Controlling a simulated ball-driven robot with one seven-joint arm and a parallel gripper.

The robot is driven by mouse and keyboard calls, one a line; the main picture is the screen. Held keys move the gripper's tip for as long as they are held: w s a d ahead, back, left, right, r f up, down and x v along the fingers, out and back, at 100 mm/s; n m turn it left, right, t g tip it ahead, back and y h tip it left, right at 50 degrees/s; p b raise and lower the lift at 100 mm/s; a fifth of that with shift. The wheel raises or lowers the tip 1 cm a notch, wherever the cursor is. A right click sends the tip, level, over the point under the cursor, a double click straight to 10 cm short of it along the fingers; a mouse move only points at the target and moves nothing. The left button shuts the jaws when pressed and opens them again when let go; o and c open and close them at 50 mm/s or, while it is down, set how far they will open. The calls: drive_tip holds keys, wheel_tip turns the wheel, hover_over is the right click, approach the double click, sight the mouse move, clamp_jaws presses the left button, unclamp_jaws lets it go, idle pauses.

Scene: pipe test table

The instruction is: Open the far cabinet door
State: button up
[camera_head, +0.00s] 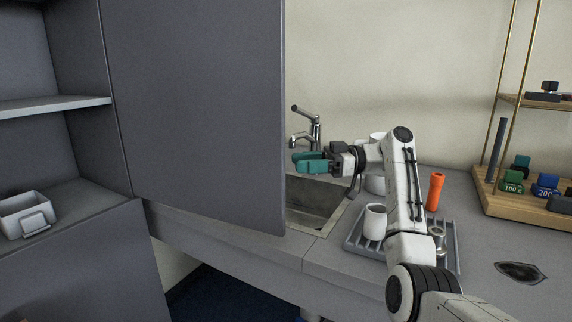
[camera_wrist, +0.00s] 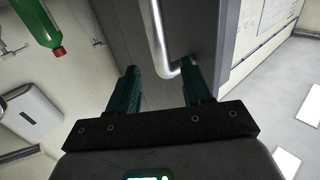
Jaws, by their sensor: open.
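A large grey cabinet door (camera_head: 200,110) stands in the left middle of the head view, beside an open shelf space. In the wrist view a bare metal bar handle (camera_wrist: 160,38) runs along a grey panel (camera_wrist: 195,30). The handle's bent end is between the two fingertips of my open gripper (camera_wrist: 160,72). I cannot tell if a finger touches it. The head view hides the handle.
A sink (camera_head: 315,203) with a tap (camera_head: 312,125) lies behind the door's edge. A drying rack (camera_head: 450,255) with a white mug (camera_head: 375,222) is below my arm. An orange cylinder (camera_head: 436,190) and wooden stand (camera_head: 520,202) are right. A white box (camera_head: 25,212) sits in the shelf space.

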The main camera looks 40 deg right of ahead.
drive_tip(key=v, duration=0.3)
drive_tip(key=shift+s+d, duration=0.25)
idle(0.4)
